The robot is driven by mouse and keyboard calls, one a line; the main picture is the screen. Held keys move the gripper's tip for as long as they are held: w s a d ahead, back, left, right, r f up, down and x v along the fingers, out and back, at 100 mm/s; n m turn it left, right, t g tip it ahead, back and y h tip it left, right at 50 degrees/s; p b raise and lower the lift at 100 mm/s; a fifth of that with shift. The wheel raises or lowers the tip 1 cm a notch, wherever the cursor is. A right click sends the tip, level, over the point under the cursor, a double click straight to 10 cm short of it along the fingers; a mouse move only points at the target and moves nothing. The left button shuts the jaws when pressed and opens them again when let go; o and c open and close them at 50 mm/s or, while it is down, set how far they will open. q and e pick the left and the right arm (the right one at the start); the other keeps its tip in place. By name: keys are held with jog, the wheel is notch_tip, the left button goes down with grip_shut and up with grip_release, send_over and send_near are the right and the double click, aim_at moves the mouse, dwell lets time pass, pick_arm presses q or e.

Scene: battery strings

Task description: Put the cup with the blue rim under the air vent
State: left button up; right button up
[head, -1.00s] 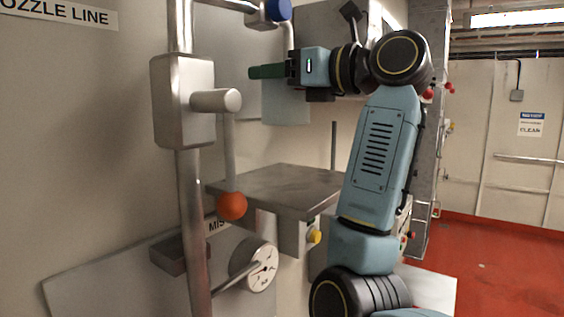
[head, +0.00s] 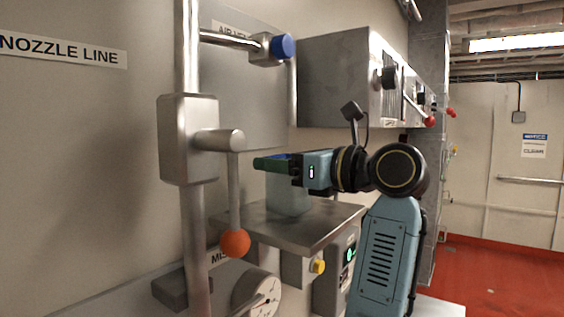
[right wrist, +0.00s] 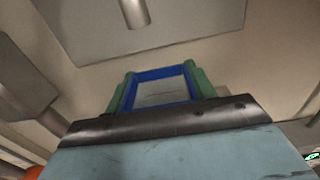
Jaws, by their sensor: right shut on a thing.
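The cup (head: 288,201) is pale blue-grey with a blue rim. My right gripper (head: 275,163) has green fingers and is shut on it near the rim. The cup's base is at or just above the metal shelf (head: 325,228); I cannot tell if it touches. The air vent pipe (head: 292,95), with a blue knob (head: 283,46), ends above the cup in the head view. In the right wrist view the square blue rim (right wrist: 162,72) sits between the green fingers, and a pipe end (right wrist: 134,14) shows beyond it. My left gripper is not in view.
An orange-ball lever (head: 235,243) hangs from the valve box (head: 189,140) left of the shelf. A grey metal box (head: 340,80) juts out above my right arm. A yellow button (head: 318,267) and a round gauge (head: 262,296) are below the shelf.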

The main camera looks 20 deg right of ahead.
jog(key=shift+f, duration=0.15)
jog(key=o, duration=1)
jog(key=shift+s+d, duration=0.2)
jog(key=b+v, duration=0.2)
jog(key=v, duration=0.9)
jog(key=shift+s+d+b, duration=0.2)
jog(key=shift+b, duration=0.15)
